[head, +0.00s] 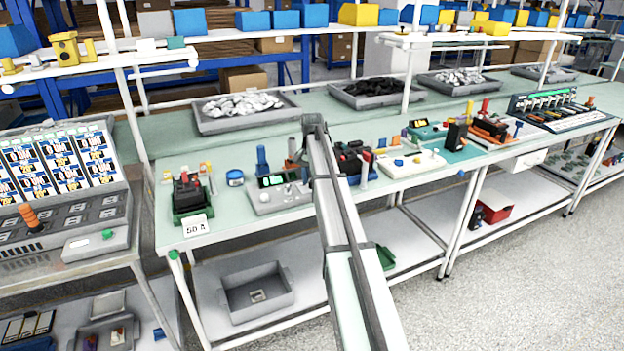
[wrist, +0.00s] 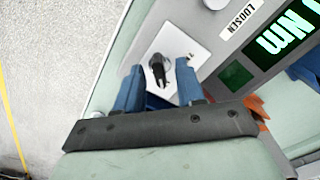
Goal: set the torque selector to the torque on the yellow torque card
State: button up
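In the wrist view, the torque selector (wrist: 159,68) is a small dark grey knob with a black pointer on a white square plate. My gripper (wrist: 159,71) has its two blue fingers spread, one on each side of the knob; I cannot tell whether they touch it. A green display (wrist: 285,32) beside it reads "Nm", its number cut off by the frame edge. In the head view, the grey box with a green display (head: 271,181) stands on the bench, left of my arm. My gripper is not clearly visible there. I cannot make out the yellow torque card.
On the bench (head: 225,258) are a "50 A" card (head: 197,226), a black device (head: 188,190), a blue round tin (head: 235,177) and a blue upright object (head: 262,160).

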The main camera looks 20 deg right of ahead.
notch_tip(320, 180, up, 14)
dwell(0.7)
jog(key=shift+f, duration=0.1)
